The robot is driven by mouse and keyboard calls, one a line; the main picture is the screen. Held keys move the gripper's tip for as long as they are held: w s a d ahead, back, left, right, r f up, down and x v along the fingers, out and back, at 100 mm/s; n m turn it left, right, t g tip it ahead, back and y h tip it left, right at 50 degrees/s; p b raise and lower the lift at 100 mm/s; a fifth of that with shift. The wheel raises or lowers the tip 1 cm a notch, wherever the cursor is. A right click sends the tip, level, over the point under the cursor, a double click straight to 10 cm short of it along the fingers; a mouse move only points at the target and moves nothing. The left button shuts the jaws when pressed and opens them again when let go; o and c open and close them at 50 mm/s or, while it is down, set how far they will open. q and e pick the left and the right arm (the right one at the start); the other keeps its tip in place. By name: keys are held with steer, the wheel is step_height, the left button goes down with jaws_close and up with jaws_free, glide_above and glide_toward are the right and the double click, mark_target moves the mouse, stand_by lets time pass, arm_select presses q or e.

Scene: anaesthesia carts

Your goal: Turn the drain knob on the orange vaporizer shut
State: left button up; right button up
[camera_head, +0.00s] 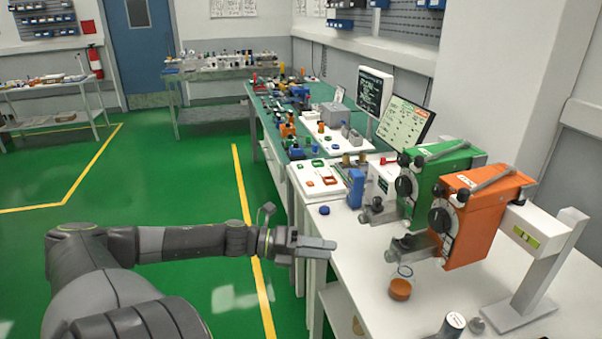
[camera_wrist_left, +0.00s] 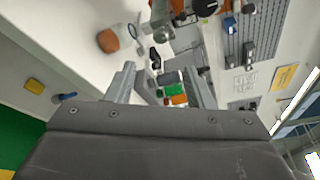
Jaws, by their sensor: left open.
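The orange vaporizer (camera_head: 478,225) hangs on a white stand at the right in the head view, with a black dial (camera_head: 439,218) on its front. A metal drain block (camera_head: 415,246) juts out low at its left. A small round grey knob (camera_head: 391,256) sits at the block's end; its setting cannot be told. A glass with orange contents (camera_head: 400,286) stands beneath; it also shows in the left wrist view (camera_wrist_left: 108,41). My left gripper (camera_head: 328,244) is open and empty, left of the knob and apart from it. Its fingers frame a gap (camera_wrist_left: 160,88) in the wrist view.
A green vaporizer (camera_head: 445,170) stands close behind the orange one. A blue cap (camera_head: 324,210) lies near the left edge.

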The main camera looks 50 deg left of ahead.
arm_select(q)
steer(key=shift+p+v, duration=0.8)
steer(key=shift+v, duration=1.35)
